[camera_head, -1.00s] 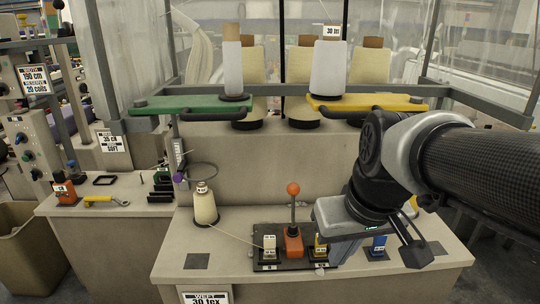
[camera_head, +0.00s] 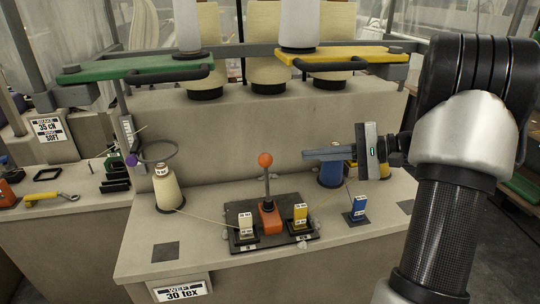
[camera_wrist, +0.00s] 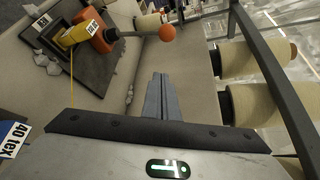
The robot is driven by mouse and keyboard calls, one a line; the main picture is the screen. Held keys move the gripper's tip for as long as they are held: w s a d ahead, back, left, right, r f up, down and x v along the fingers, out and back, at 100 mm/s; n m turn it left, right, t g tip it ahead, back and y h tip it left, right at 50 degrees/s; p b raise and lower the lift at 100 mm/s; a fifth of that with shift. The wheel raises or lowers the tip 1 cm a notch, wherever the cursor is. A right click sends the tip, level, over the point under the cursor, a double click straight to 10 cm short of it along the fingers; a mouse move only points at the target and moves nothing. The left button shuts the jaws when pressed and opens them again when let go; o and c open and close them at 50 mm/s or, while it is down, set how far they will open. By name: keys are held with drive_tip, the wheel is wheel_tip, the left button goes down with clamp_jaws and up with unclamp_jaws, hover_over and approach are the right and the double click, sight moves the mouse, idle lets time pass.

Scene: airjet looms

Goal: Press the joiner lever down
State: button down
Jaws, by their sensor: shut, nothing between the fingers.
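The joiner lever (camera_head: 267,180) stands upright, a grey rod with an orange-red ball on top (camera_head: 265,160), rising from an orange base (camera_head: 269,213) on a dark plate (camera_head: 244,213). In the wrist view the ball (camera_wrist: 167,33) shows at the top centre, beyond the fingertips. My gripper (camera_head: 306,155) is shut and empty, to the right of the ball and at about its height in the head view, its fingers pointing left. The closed fingers also show in the wrist view (camera_wrist: 160,84). They appear apart from the lever.
A cream yarn cone (camera_head: 168,188) stands left of the plate, its thread running to a white block (camera_head: 246,226). A yellow block (camera_head: 300,214) and a blue block (camera_head: 358,208) stand to the right. Green (camera_head: 140,67) and yellow (camera_head: 340,58) shelves with handles hang above.

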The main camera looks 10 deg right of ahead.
sight(266, 174)
drive_tip(key=shift+w, duration=0.1)
idle(0.3)
drive_tip(key=a, duration=0.9)
drive_tip(key=shift+w+f, duration=0.2)
drive_tip(key=shift+w, duration=0.25)
drive_tip(key=shift+a, duration=0.1)
drive_tip(key=shift+f+b, duration=0.15)
drive_tip(key=shift+b, duration=0.4)
